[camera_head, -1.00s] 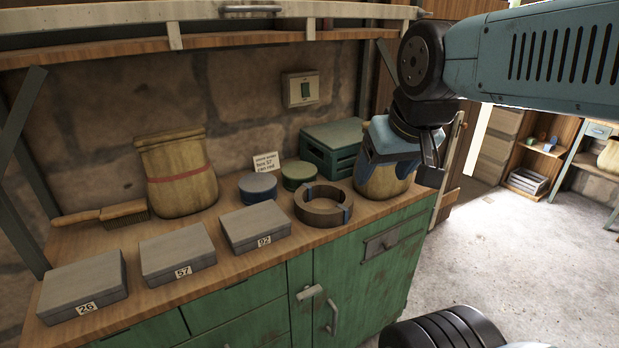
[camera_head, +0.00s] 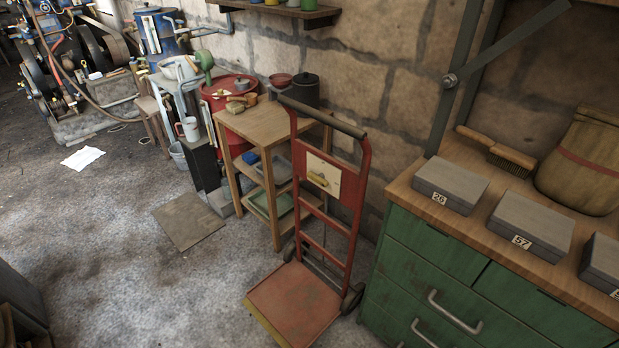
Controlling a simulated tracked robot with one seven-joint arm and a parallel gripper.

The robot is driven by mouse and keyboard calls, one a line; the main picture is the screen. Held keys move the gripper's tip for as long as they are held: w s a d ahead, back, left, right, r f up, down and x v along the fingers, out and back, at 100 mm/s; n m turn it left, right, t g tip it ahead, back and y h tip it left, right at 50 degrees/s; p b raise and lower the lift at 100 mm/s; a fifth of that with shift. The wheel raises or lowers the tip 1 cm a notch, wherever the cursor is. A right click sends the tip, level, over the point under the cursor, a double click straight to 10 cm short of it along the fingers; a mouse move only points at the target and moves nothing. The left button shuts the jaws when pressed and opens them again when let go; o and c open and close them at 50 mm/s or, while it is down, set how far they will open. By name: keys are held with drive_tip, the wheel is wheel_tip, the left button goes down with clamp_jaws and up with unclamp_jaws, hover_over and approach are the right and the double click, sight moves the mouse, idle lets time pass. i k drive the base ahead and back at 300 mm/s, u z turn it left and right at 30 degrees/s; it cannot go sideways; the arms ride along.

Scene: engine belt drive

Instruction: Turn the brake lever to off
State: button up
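No brake lever can be made out in the head view. An engine (camera_head: 75,65) with hoses and wheels stands at the far upper left, partly cut off by the picture's edge. Its small parts are too far away to tell apart. A dark belt or wheel (camera_head: 118,45) shows on its right side. My gripper is outside the picture.
A red hand truck (camera_head: 295,300) stands at the centre, before a wooden side table (camera_head: 265,125). A green cabinet (camera_head: 430,260) with numbered boxes (camera_head: 450,185) is at the right. A flat board (camera_head: 192,220) and paper (camera_head: 83,158) lie on the floor. Open floor is at the left.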

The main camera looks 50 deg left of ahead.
sight(319, 179)
drive_tip(key=z, duration=0.65)
drive_tip(key=i, duration=0.1)
drive_tip(key=u, duration=2.65)
drive_tip(key=k, duration=0.75)
drive_tip(key=u, duration=0.2)
drive_tip(key=i, duration=0.75)
drive_tip(key=u, duration=0.1)
